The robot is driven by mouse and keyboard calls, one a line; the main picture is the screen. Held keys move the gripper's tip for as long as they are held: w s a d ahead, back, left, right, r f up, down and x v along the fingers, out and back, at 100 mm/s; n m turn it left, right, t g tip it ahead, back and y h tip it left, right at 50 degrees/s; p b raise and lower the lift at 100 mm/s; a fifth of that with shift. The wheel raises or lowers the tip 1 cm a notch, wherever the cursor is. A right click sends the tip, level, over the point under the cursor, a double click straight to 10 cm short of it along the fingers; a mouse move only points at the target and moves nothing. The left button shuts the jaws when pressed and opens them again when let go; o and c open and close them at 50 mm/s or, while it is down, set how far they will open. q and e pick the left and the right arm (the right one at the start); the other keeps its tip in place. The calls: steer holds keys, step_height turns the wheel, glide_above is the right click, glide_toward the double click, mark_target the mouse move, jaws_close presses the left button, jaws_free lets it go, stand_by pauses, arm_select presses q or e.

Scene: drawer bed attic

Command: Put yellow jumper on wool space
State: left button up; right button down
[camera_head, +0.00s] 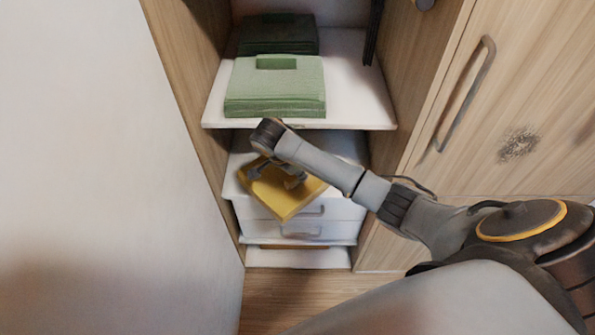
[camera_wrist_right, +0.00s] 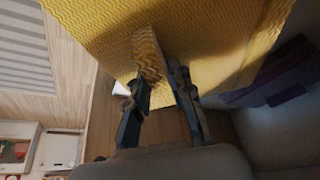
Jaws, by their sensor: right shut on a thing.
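The yellow jumper (camera_head: 286,194) is a folded, flat block. It is tilted in front of the white drawer unit in the lower part of the open wardrobe. My right gripper (camera_head: 278,173) reaches in from the right and is shut on the jumper. In the right wrist view the two fingers (camera_wrist_right: 161,88) pinch a raised fold of the yellow knit (camera_wrist_right: 215,35). Whether the jumper touches the surface behind it is hard to tell. No wool label shows, so I cannot tell which space is the wool space. My left gripper is out of view.
A shelf (camera_head: 355,100) above holds a folded light green garment (camera_head: 280,90) and a dark green one (camera_head: 278,35). White drawers (camera_head: 315,229) with handles lie below. A closed wooden door (camera_head: 530,110) stands at the right, a pale panel (camera_head: 100,160) at the left.

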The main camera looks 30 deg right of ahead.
mark_target(266, 196)
steer(key=w, duration=0.1)
steer(key=w+d, duration=0.1)
steer(key=shift+w+d+f, duration=0.1)
steer(key=shift+w+d, duration=0.2)
steer(key=shift+w, duration=0.05)
steer(key=shift+f, duration=1.65)
steer(key=c, duration=1.2)
jaws_free()
steer(key=shift+f, duration=0.1)
steer(key=shift+o, duration=0.2)
steer(key=shift+a+r, duration=0.15)
steer(key=shift+r, duration=0.3)
steer(key=shift+s+a+r, duration=0.25)
steer(key=shift+a+r, duration=0.6)
steer(key=shift+r, duration=0.2)
steer(key=s+a, duration=0.1)
steer(key=a, duration=0.2)
steer(key=s+a, duration=0.1)
steer(key=a, duration=0.3)
steer(key=s+a, duration=0.1)
steer(key=a, duration=0.2)
steer(key=shift+a+b, duration=0.4)
